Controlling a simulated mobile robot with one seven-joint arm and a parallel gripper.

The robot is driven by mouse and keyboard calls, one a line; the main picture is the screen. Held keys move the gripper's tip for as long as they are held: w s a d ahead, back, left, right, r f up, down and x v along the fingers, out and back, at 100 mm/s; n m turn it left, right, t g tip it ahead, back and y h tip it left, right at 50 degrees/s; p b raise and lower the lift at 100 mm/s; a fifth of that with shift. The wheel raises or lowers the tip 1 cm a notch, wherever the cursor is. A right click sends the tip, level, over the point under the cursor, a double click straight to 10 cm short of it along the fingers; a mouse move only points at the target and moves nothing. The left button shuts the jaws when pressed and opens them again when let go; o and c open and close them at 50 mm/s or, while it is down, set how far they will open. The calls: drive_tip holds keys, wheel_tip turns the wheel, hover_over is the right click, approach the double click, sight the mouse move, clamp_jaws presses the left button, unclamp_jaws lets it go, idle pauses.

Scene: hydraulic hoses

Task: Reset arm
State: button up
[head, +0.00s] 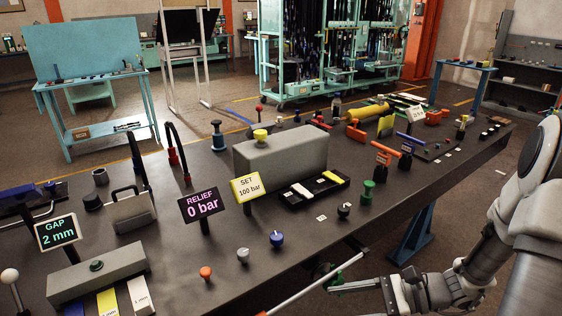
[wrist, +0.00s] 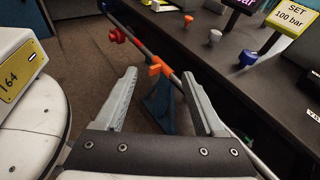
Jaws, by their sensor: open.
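My gripper (head: 335,284) is at the front edge of the dark workbench (head: 300,220), low in the head view, with my arm coming in from the right. In the wrist view my gripper (wrist: 160,90) shows its two grey fingers spread wide with nothing between them touching. A long thin rod (head: 315,284) runs along the bench's front edge beside my gripper. In the wrist view the rod (wrist: 147,50) carries an orange clip-like part (wrist: 160,66) and a red knob (wrist: 117,35), beyond the fingertips.
On the bench stand a RELIEF 0 bar sign (head: 201,204), a SET 100 bar sign (head: 246,188), a GAP 2 mm sign (head: 57,233), a grey block (head: 282,160) and several small knobs and fittings. A blue bench leg (head: 412,235) stands below. Open floor lies right of the bench.

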drive_tip(key=s+a+r+n+g+h+p, duration=0.4)
drive_tip(key=s+r+n+h, duration=0.4)
drive_tip(key=s+r+n, duration=0.4)
drive_tip(key=w+d+r+n+t+h+p, duration=0.2)
drive_tip(key=d+r+n+t+h, duration=0.4)
drive_tip(key=r, duration=0.7)
drive_tip(key=shift+w+d+t+h+p, duration=0.35)
drive_tip(key=shift+d+t, duration=0.5)
drive_tip(key=shift+t, duration=0.35)
drive_tip(key=shift+f, duration=0.1)
drive_tip(key=c, duration=0.3)
drive_tip(key=shift+a, duration=0.15)
drive_tip(key=shift+c, duration=0.2)
